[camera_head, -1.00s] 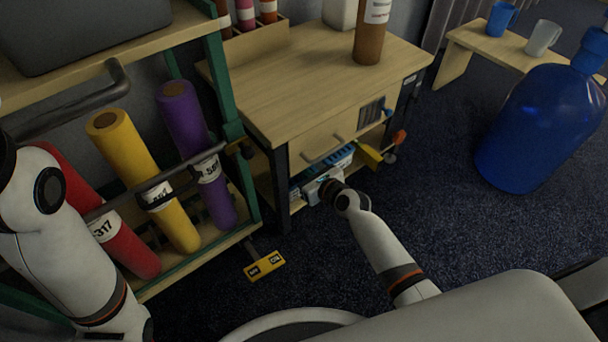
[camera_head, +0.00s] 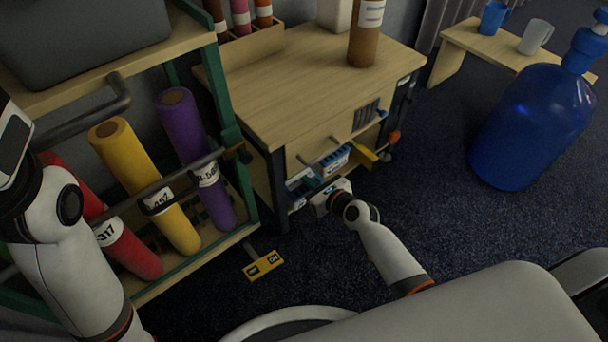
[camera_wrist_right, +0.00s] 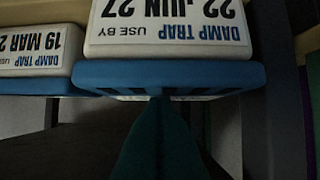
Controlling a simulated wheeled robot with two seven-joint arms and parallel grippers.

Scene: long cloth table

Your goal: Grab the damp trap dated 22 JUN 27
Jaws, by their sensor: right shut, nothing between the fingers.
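The damp trap dated 22 JUN 27 (camera_wrist_right: 165,30) is a white box with a blue edge, its label upside down in the right wrist view. In the head view, the leftmost blue-and-white box (camera_head: 299,188) on the shelf under the desk, beside the dark leg, appears to be it. My right gripper (camera_wrist_right: 160,110) is shut and empty. Its teal fingers are right in front of the trap's blue edge; I cannot tell whether they touch. In the head view it reaches toward the shelf (camera_head: 314,184). My left arm shows at the left; its fingers are out of the picture.
A second damp trap, 19 MAR (camera_wrist_right: 35,55), stands beside the first. A dark desk leg (camera_wrist_right: 275,90) is close on the other side. A drawer handle (camera_head: 322,152) juts out above. A rack with yellow (camera_head: 140,175) and purple rolls stands left.

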